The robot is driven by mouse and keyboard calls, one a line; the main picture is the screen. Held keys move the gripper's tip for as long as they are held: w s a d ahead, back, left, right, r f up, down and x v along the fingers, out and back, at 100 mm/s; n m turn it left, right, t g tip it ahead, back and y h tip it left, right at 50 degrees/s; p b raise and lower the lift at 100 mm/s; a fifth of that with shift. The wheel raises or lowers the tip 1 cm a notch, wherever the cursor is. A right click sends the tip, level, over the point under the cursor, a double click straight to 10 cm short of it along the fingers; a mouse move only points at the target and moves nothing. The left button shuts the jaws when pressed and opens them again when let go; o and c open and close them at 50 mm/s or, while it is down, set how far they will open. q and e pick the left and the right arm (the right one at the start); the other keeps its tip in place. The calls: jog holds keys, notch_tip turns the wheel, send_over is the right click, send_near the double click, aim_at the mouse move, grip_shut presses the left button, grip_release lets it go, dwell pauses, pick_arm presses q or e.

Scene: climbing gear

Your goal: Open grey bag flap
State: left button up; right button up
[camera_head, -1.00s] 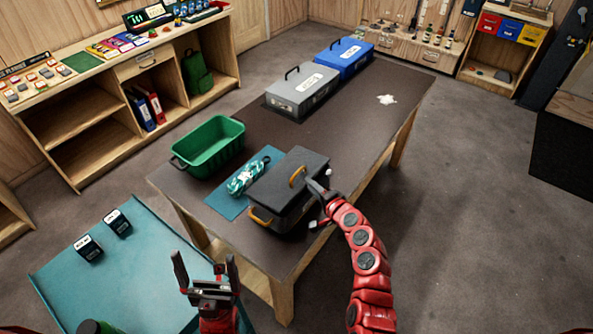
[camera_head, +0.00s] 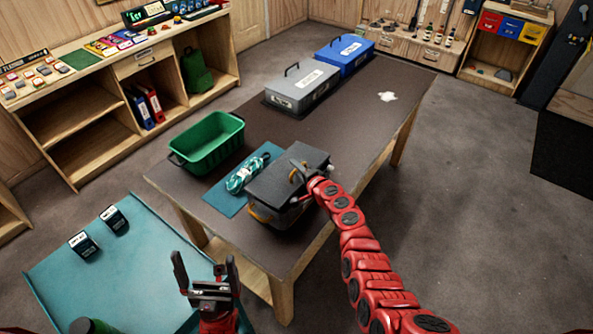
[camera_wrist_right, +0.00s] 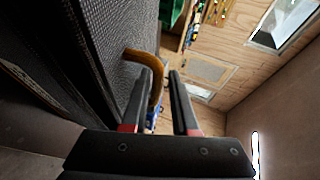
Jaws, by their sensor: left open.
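The dark grey bag (camera_head: 284,176) stands on the near part of the brown table. It has an orange handle (camera_head: 258,215) low on its near side and another on its dark top flap. My right gripper (camera_head: 301,172) is at the flap's handle, from the right side. In the right wrist view, the orange handle (camera_wrist_right: 145,56) reaches between the two fingers, beside the dark textured bag surface (camera_wrist_right: 105,45). A gap shows between the fingers, and I cannot tell whether they grip it. The flap looks closed or nearly so. My left gripper (camera_head: 205,272) is open and empty, away from the bag.
A teal mat (camera_head: 225,200) with a coiled rope (camera_head: 246,176) lies left of the bag. A green crate (camera_head: 208,145) stands behind it. Grey (camera_head: 302,88) and blue (camera_head: 345,54) cases are at the far end. The table's (camera_head: 350,135) right middle is mostly clear.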

grip_shut()
dwell(1.4)
